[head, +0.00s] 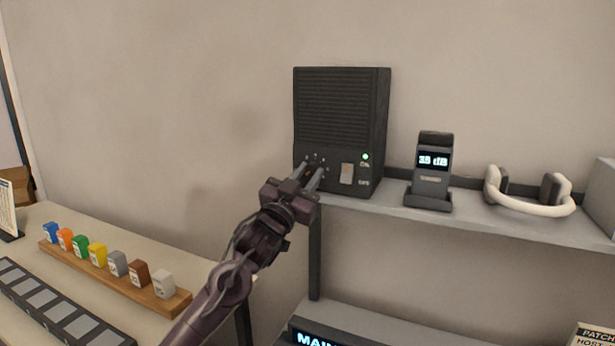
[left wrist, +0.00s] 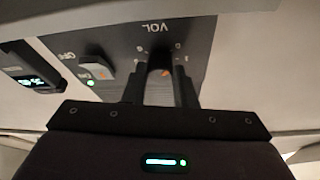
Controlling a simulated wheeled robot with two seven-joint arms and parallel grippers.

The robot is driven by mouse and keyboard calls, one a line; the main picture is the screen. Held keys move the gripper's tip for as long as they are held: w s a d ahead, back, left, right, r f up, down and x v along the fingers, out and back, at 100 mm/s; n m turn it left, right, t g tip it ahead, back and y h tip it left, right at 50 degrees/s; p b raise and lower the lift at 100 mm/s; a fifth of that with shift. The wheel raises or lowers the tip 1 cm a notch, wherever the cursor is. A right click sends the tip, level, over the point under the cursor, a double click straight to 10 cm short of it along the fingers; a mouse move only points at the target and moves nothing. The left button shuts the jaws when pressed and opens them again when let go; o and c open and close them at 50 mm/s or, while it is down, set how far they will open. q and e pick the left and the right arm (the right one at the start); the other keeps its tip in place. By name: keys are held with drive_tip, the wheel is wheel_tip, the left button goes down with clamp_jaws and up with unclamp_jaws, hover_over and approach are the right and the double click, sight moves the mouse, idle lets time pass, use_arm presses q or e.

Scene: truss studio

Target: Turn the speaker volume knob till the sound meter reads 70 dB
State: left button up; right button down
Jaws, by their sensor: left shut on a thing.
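The black speaker (head: 343,115) stands on a grey shelf in the head view, with a lit green light and a rocker switch (head: 347,174) on its lower front. My left gripper (head: 314,176) is at the speaker's lower left front, shut on the volume knob. In the left wrist view the fingers of my left gripper (left wrist: 161,88) sit on either side of the knob (left wrist: 163,72), which shows an orange mark, under the letters VOL. The fingers hide much of the knob. The sound meter (head: 433,165) stands right of the speaker and reads 35 dB. My right gripper is not in view.
White headphones (head: 530,205) lie on the shelf (head: 480,222) right of the meter. At left, a table holds a wooden rack (head: 120,277) of several coloured blocks and a dark tray (head: 60,310). A lit panel (head: 330,335) sits below the shelf.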

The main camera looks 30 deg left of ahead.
use_arm(q)
drive_tip(key=shift+m, duration=0.4)
drive_tip(key=m+g+h, duration=0.1)
drive_tip(key=m+h, duration=0.1)
drive_tip(key=m, duration=0.2)
drive_tip(key=m+h, duration=0.2)
drive_tip(key=m, duration=0.2)
drive_tip(key=shift+a+r+g, duration=0.15)
drive_tip(key=shift+a+g, duration=0.05)
drive_tip(key=shift+g, duration=0.2)
drive_tip(key=m+g, duration=0.1)
drive_tip(key=m, duration=0.2)
drive_tip(key=m+g+h, duration=0.1)
drive_tip(key=m, duration=0.2)
drive_tip(key=shift+a+r, duration=0.1)
drive_tip(key=shift+r, duration=0.1)
drive_tip(key=m+g+p, duration=0.2)
drive_tip(key=m, duration=0.3)
drive_tip(key=shift+r+p, duration=0.2)
drive_tip(key=shift+p, duration=0.1)
drive_tip(key=shift+f+m+g+y+p, duration=0.1)
drive_tip(key=shift+m+g+y+p, duration=0.35)
drive_tip(key=shift+m, duration=0.75)
drive_tip(key=shift+f, duration=0.1)
drive_tip(key=o, duration=1)
drive_tip(key=shift+s, duration=0.1)
